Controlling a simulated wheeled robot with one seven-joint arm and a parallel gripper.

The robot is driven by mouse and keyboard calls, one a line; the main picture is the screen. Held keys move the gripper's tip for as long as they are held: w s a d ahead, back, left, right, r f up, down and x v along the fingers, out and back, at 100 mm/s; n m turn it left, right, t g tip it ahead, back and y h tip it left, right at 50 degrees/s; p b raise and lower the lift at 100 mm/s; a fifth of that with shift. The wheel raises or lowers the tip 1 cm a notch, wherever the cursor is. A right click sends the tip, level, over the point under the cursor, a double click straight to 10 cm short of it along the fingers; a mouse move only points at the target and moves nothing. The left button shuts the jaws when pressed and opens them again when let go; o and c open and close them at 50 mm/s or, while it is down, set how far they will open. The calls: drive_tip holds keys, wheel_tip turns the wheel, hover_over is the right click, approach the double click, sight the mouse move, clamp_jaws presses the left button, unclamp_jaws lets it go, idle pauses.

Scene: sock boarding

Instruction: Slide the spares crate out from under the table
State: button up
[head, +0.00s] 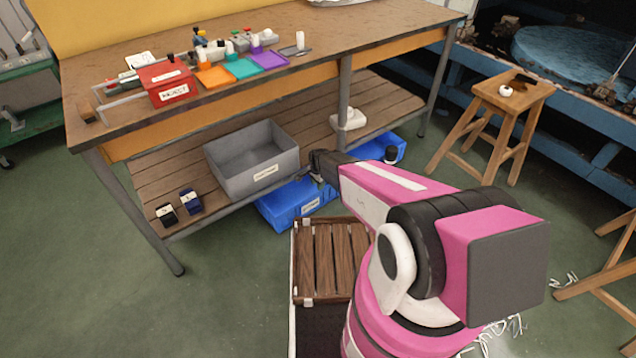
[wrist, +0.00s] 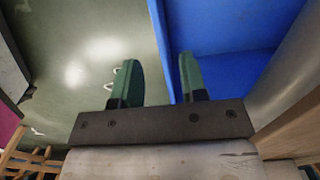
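A blue crate (head: 298,203) with a pale label, too small to read, sits on the floor under the table's (head: 230,55) lower shelf. Its front part shows; the rest is hidden by the shelf and my arm. My gripper (head: 318,178) is at the crate's upper right, near the shelf's front edge. In the wrist view, my gripper (wrist: 160,78) has its two green fingers apart with nothing between them touching both. A blue surface (wrist: 225,40) lies behind the right finger, and its edge runs between the fingers. Contact cannot be told.
A grey bin (head: 252,160) stands on the slatted shelf (head: 160,178). Another blue piece (head: 380,148) shows farther right under the shelf. A slatted wooden top (head: 330,258) is close in front. A stool (head: 500,105) stands right. Floor at left (head: 225,285) is clear.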

wheel_tip(320, 180, down, 10)
drive_tip(key=shift+r, duration=0.2)
clamp_jaws()
idle(1.6)
